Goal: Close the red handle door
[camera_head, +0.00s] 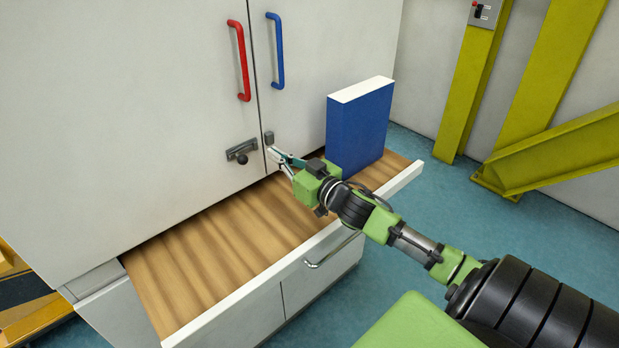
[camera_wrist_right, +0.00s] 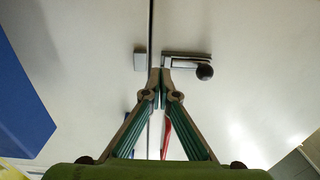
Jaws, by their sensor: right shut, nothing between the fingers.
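The left cabinet door (camera_head: 120,110) carries the red handle (camera_head: 239,60). It looks about flush with the right door, with a narrow dark seam between them; I cannot tell if it is fully shut. A sliding latch with a dark knob (camera_head: 241,152) sits low on this door, and its small catch (camera_head: 268,138) is on the right door. My right gripper (camera_head: 271,154) is shut and empty, with its tips by the seam just below the catch. In the right wrist view its tips (camera_wrist_right: 160,75) lie beside the latch (camera_wrist_right: 186,60); the red handle (camera_wrist_right: 167,136) shows partly behind the fingers.
The blue handle (camera_head: 275,50) is on the right door. Yellow beams (camera_head: 470,90) stand at the right.

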